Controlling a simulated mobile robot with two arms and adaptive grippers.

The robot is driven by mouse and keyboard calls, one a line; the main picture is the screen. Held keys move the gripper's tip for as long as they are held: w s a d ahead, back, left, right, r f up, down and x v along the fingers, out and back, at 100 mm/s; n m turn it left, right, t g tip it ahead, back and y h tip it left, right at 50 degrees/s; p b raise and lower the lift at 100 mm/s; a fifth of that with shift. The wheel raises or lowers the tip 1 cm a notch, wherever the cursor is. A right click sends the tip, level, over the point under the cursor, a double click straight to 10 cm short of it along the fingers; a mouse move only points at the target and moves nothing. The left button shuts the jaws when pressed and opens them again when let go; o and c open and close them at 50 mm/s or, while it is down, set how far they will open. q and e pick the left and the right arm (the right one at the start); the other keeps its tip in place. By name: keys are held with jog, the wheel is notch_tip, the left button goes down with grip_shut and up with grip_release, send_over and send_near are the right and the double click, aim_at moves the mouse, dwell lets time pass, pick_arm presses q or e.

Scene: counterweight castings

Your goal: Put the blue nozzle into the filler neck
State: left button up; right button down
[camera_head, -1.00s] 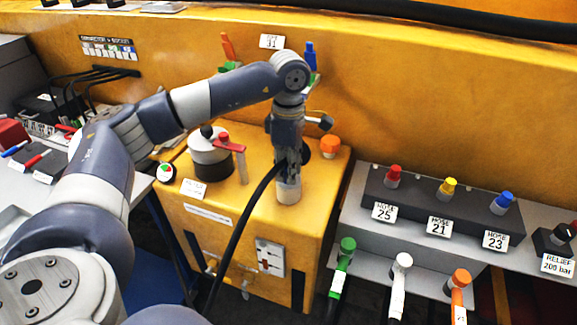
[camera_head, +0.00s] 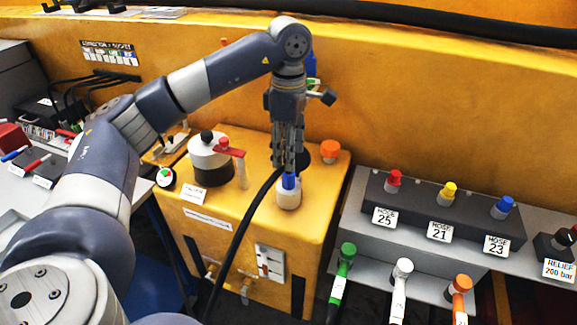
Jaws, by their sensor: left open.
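The blue nozzle (camera_head: 289,182) is upright at the pale filler neck (camera_head: 288,199) on top of the yellow tank. Its blue part shows just above the neck's rim and appears to sit in it; how deep it goes is hidden. My left gripper (camera_head: 290,170) points down directly above the neck, open, with its fingertips around or just above the top of the blue part. I cannot tell whether they touch it. A black hose (camera_head: 240,232) runs from beside the fingers down to the front. My right gripper is out of view.
A pot with a red handle (camera_head: 209,158) stands left of the neck, and an orange knob (camera_head: 330,150) to the right. The grey hose block (camera_head: 425,215) with coloured caps is further right. A yellow wall (camera_head: 420,110) rises behind.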

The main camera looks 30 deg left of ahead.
pick_arm(q)
notch_tip(320, 180, up, 5)
jog(key=shift+f, duration=0.1)
dwell(0.7)
